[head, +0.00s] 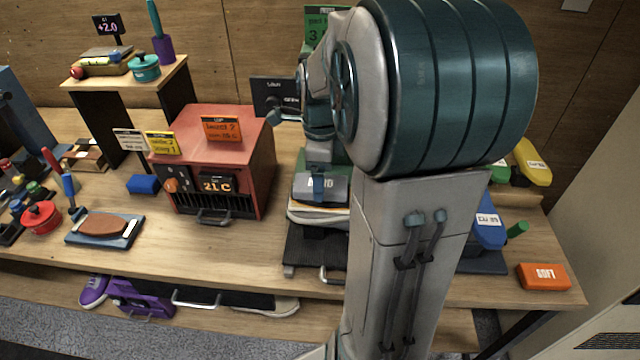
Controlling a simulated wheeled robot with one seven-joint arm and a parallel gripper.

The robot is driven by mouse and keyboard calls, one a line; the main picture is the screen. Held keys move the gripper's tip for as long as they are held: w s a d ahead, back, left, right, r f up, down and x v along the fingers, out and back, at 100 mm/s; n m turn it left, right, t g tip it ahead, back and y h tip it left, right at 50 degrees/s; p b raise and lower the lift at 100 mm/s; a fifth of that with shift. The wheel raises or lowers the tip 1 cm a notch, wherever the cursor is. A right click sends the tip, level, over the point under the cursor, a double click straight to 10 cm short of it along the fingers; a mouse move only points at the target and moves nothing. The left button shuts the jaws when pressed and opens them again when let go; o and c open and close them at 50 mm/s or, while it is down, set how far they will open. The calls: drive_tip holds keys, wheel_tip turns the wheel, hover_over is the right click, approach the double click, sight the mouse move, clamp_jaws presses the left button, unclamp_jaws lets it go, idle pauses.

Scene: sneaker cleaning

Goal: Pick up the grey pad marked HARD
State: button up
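The grey pad (335,189) lies on top of a pale layered stack (318,215) near the middle of the table. White letters show on it, but a blue finger covers their middle, so the word is only partly readable. My gripper (318,181) points down at the pad, with this finger in front of its lettering. The other finger is hidden. I cannot tell whether the fingers grip the pad or are only around it.
A red box (232,135) with a front handle stands left of the pad. A dark tray (305,250) lies under the stack. An orange block (543,276) sits at the right front, and a blue shoe-like object (489,228) is behind my arm.

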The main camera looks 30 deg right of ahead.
drive_tip(key=shift+f, duration=0.85)
drive_tip(key=c, duration=1.2)
drive_tip(key=shift+c, duration=0.2)
drive_tip(key=shift+r, duration=0.15)
